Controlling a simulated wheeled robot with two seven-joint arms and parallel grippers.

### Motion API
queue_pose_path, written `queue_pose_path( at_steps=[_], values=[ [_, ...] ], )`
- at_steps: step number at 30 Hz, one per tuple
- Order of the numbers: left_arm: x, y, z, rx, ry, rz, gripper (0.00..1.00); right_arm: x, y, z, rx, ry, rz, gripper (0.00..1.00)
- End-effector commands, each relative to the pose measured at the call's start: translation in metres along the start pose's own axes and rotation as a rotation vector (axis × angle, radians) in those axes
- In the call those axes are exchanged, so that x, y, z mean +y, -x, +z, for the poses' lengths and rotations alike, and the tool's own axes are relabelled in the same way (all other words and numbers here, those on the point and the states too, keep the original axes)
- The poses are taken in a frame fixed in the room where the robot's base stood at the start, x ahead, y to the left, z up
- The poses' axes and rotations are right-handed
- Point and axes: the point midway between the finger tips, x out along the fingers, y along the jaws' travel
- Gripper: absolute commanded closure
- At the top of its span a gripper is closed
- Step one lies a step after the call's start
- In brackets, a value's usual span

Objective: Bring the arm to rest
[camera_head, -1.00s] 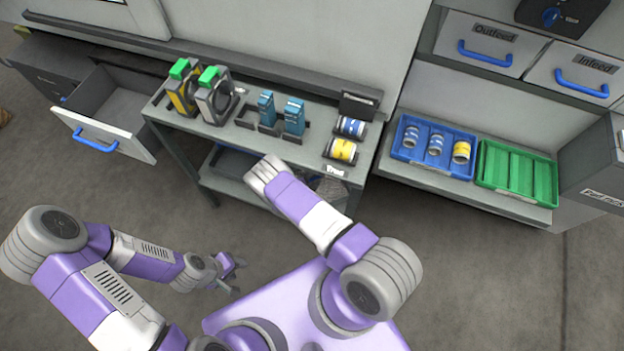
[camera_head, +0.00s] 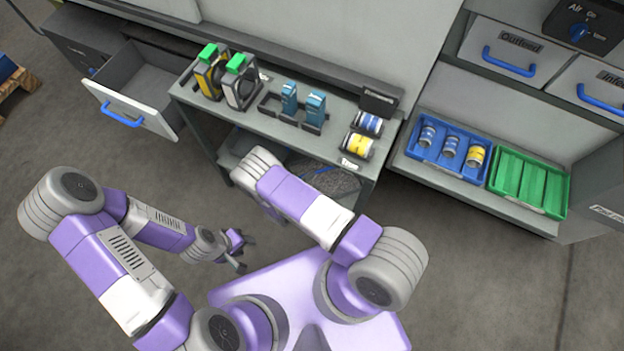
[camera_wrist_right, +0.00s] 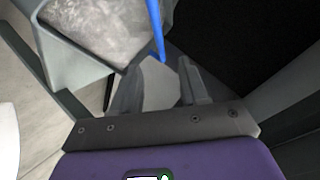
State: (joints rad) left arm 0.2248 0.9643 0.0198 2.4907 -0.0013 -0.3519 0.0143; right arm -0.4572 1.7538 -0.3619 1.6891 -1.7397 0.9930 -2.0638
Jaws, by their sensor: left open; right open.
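My left gripper (camera_head: 238,251) hangs low over the floor beside my base, open and empty. My right arm reaches forward to the front of the workbench (camera_head: 254,119); in the head view its own links hide its gripper. In the right wrist view my right gripper (camera_wrist_right: 160,80) is open with nothing between its fingers. Beyond its fingers are a grey bin with speckled contents (camera_wrist_right: 95,30) and a blue bar (camera_wrist_right: 156,28).
An open drawer (camera_head: 128,108) juts out at the left. The bench carries green-topped tools (camera_head: 240,82), blue devices (camera_head: 315,108) and cans (camera_head: 358,145). A blue tray (camera_head: 428,165) with cans and an empty green tray (camera_head: 505,172) stand at the right. The foreground floor is clear.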

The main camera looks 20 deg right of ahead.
Motion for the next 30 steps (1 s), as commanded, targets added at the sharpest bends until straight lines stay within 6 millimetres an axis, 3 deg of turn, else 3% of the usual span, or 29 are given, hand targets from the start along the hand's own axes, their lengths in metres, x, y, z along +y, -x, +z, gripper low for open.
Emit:
queue_pose_path(
  at_steps=[10, 14, 17, 21, 23, 26, 30],
  values=[
    [0.0, 0.001, 0.0, 0.0, 0.0, 0.0, 0.57, 0.002, 0.0, -0.002, 0.005, -0.016, 0.014, 0.56],
    [0.002, 0.004, 0.0, 0.0, 0.0, 0.0, 0.57, 0.024, 0.005, -0.025, 0.071, -0.199, 0.165, 0.56],
    [0.004, 0.011, 0.001, 0.0, 0.0, 0.0, 0.57, 0.059, 0.025, -0.055, 0.208, -0.516, 0.394, 0.56],
    [0.007, 0.02, 0.001, 0.0, 0.0, 0.0, 0.57, 0.105, 0.084, -0.083, 0.542, -1.096, 0.729, 0.56],
    [0.009, 0.024, 0.001, 0.0, 0.0, 0.0, 0.57, 0.115, 0.114, -0.086, 0.723, -1.346, 0.839, 0.56],
    [0.011, 0.03, 0.001, 0.0, 0.0, 0.0, 0.57, 0.114, 0.161, -0.085, 1.071, -1.749, 0.971, 0.56],
    [0.014, 0.038, 0.002, 0.0, 0.0, 0.0, 0.57, 0.086, 0.209, -0.076, 1.66, -2.267, 1.023, 0.56]
  ],
)
